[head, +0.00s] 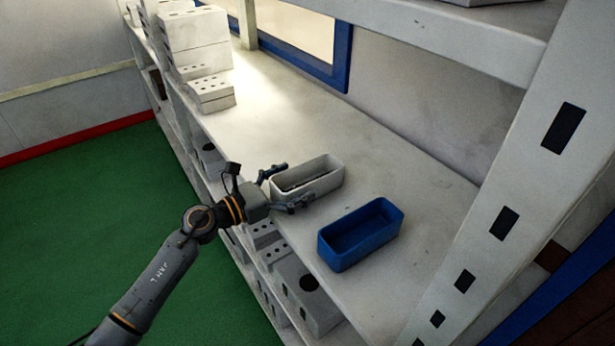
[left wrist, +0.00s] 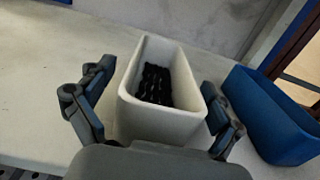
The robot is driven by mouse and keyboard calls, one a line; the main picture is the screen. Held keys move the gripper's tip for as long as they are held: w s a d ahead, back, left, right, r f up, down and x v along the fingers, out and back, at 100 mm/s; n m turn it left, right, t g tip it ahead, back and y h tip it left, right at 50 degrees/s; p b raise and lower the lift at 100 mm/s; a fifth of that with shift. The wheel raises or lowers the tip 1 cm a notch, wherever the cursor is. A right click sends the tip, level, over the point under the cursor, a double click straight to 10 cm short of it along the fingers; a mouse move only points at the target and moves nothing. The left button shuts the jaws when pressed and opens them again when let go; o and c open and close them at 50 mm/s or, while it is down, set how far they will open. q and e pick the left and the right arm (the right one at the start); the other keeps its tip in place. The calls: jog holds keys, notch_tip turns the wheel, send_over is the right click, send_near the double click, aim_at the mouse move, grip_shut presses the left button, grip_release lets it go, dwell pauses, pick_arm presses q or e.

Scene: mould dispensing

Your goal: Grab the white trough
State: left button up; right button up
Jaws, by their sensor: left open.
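The white trough (head: 318,184) stands upright on the shelf, to the left of the blue trough. In the left wrist view the white trough (left wrist: 157,122) holds something dark inside. My left gripper (head: 281,187) is open at the near end of the white trough. In the left wrist view the gripper's fingers (left wrist: 158,112) stand on either side of the trough, with gaps visible, so it is not gripped. My right gripper is in neither view.
A blue trough (head: 360,236) stands close on the right, near the right finger. White boxes with holes (head: 211,94) stand farther back on the shelf (head: 415,190). More boxes sit on the level below. A slotted white post (head: 503,222) rises at the right.

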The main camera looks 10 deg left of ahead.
pick_arm(q)
jog(key=shift+w+d, duration=0.35)
jog(key=shift+d, duration=0.1)
jog(key=shift+w+d+f, duration=0.1)
jog(key=shift+c, duration=1.1)
jog(key=c, duration=1.1)
jog(key=shift+o, duration=0.2)
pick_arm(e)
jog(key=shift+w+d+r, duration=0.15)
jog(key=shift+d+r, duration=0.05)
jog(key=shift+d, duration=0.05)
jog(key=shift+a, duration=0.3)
